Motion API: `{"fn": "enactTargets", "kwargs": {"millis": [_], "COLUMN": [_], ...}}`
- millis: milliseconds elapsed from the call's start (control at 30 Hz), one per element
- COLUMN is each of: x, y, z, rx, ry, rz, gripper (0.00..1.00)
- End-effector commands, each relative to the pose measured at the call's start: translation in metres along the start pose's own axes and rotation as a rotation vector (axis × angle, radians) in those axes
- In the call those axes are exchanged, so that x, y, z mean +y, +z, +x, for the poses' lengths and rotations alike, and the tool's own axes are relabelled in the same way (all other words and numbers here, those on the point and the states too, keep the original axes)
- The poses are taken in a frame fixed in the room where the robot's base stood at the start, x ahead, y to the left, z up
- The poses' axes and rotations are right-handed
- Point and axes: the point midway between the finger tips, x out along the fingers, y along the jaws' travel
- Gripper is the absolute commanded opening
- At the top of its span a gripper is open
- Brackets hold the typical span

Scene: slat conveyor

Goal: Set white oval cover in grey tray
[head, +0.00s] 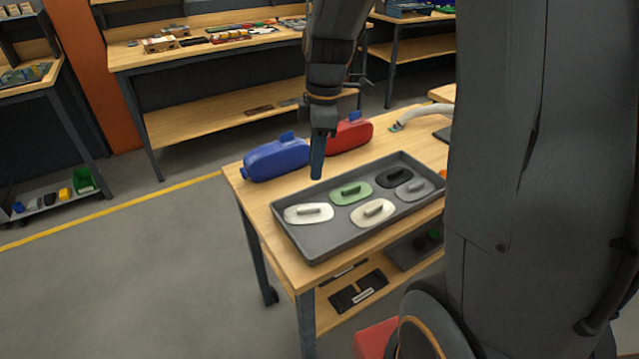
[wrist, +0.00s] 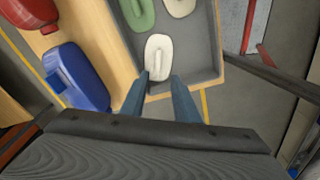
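The white oval cover (head: 308,213) lies flat in the left end of the grey tray (head: 335,236), its raised handle up. It also shows in the wrist view (wrist: 158,55), just beyond and between my fingertips. My gripper (head: 316,177) points down above the tray's back left side, apart from the cover. In the wrist view the two blue fingers (wrist: 160,77) stand apart with nothing held between them. The grey tray (wrist: 205,58) fills the upper middle of that view.
The tray also holds a green cover (head: 351,193), a cream cover (head: 372,212), a black cover (head: 395,177) and a grey cover (head: 414,189). A blue housing (head: 275,160) and a red housing (head: 350,134) stand behind it on the wooden table (head: 262,226).

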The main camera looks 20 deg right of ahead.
Motion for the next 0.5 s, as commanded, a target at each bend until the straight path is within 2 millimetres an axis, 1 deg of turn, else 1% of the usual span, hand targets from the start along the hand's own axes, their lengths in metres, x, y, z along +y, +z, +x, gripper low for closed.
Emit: {"fn": "enactTargets", "kwargs": {"millis": [67,167,400,500], "x": [-0.011,-0.029,-0.077,-0.095], "y": [0.001,0.004,0.012,0.015], "z": [0.001,0.005,0.015,0.019], "rx": [-0.007,-0.017,-0.014,-0.001], "ry": [0.009,0.029,0.093,0.117], "rz": [0.096,0.287,0.805,0.994], "gripper": [0.28,0.28,0.28,0.28]}}
